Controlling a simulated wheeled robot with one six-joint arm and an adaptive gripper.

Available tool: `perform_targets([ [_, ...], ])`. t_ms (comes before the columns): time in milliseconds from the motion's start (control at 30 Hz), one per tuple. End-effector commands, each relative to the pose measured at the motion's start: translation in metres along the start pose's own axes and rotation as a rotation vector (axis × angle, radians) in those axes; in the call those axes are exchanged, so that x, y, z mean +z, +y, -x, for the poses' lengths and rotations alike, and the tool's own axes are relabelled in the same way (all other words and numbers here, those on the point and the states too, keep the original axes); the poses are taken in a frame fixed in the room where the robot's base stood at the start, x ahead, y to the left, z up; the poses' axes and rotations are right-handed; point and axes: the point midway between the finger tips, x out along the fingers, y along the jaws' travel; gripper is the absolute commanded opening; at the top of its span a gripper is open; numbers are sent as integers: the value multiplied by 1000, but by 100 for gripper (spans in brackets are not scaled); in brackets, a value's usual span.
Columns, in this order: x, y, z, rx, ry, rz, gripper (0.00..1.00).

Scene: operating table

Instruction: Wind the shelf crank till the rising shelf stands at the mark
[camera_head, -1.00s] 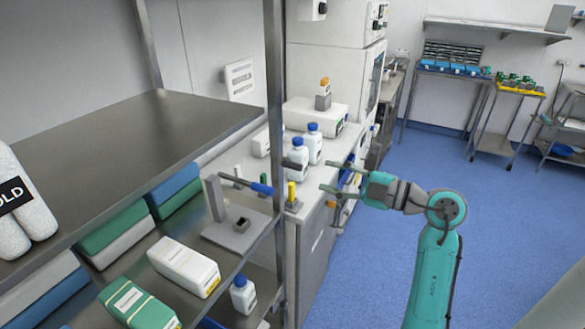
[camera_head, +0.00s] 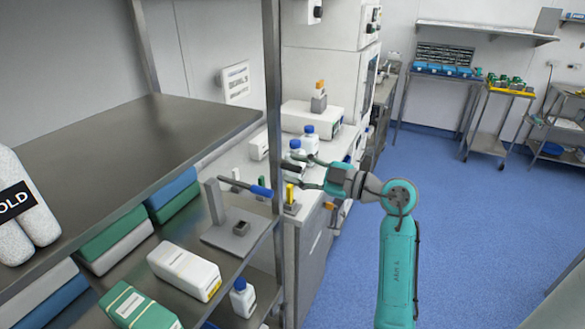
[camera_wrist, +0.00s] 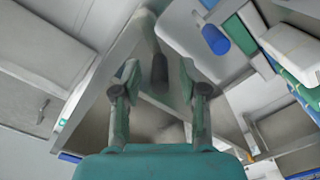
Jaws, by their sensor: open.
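On the rack's lower shelf, a grey stand (camera_head: 216,203) carries a crank-like arm with a blue handle (camera_head: 259,190). What looks like the same blue handle shows in the wrist view (camera_wrist: 215,39). My gripper (camera_head: 306,171) is open and empty, right of the blue handle and apart from it, beyond the rack upright. In the wrist view, a dark cylinder (camera_wrist: 159,74) on a grey bar lies between my fingers in the picture; I cannot tell its distance. A small dark block (camera_head: 241,228) sits on the stand's base. I cannot make out which part is the rising shelf or the mark.
The rack's upright (camera_head: 273,110) stands between the blue handle and my gripper. White bottles with blue caps (camera_head: 309,142) stand on the counter behind my gripper. A white carton (camera_head: 184,271) and a green box (camera_head: 135,308) lie on the lower shelf. The blue floor to the right is open.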

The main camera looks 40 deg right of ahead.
Motion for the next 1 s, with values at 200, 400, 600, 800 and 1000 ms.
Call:
perform_targets([
  [200,0,0,-13,0,0,1,43],
  [400,0,0,-14,1,-1,1,43],
  [600,0,0,-14,0,-1,1,10],
  [800,0,0,-14,0,-1,1,0],
  [1000,0,-1,-14,0,-1,21,0],
])
